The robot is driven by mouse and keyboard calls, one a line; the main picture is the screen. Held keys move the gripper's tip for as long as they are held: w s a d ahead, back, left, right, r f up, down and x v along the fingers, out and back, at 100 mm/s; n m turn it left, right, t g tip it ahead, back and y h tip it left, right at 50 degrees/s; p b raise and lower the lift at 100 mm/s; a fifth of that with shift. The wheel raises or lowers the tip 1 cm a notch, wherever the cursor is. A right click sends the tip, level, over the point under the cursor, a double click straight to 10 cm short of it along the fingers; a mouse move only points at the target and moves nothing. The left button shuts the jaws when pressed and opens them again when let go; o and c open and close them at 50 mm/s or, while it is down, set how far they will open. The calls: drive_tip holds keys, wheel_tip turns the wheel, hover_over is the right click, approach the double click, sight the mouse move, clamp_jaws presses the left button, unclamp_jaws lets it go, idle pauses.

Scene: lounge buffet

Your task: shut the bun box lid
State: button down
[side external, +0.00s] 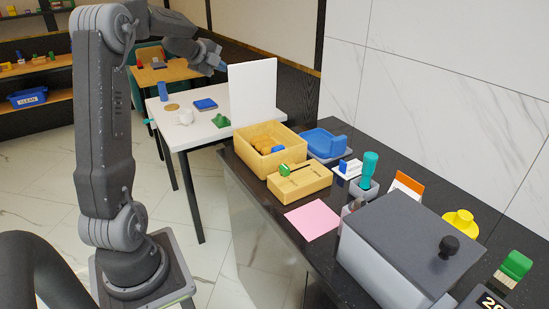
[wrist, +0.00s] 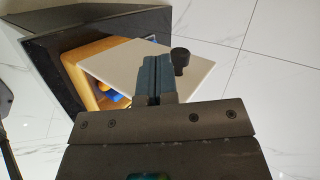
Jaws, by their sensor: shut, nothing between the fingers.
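The bun box (side external: 290,159) is an open wooden box on the dark counter, with brown and blue things inside. Its white lid (side external: 252,92) stands up along the box's far left side. In the wrist view the lid (wrist: 128,68) carries a black knob (wrist: 181,60), and part of the wooden box (wrist: 74,72) shows to the left. My gripper (side external: 223,66) is at the lid's upper left edge, on its outer side, its tips partly hidden by the lid. In the wrist view my gripper (wrist: 155,63) is shut and empty, just left of the knob; I cannot tell whether it touches the lid.
On the counter (side external: 262,192) stand a wooden slotted block (side external: 300,184), a blue container (side external: 325,143), a pink sheet (side external: 312,218) and a grey lidded box (side external: 395,245). A white table (side external: 185,136) with small objects is at the left.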

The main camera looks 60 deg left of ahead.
sight(235, 73)
drive_tip(key=d, duration=0.3)
drive_tip(key=shift+d+r, duration=0.2)
drive_tip(key=shift+r, duration=0.1)
drive_tip(key=shift+d, duration=0.1)
drive_tip(key=shift+d, duration=1.65)
drive_tip(key=shift+d+f, duration=0.2)
drive_tip(key=shift+d, duration=0.65)
drive_tip(key=shift+d+f, duration=0.15)
drive_tip(key=shift+d, duration=0.7)
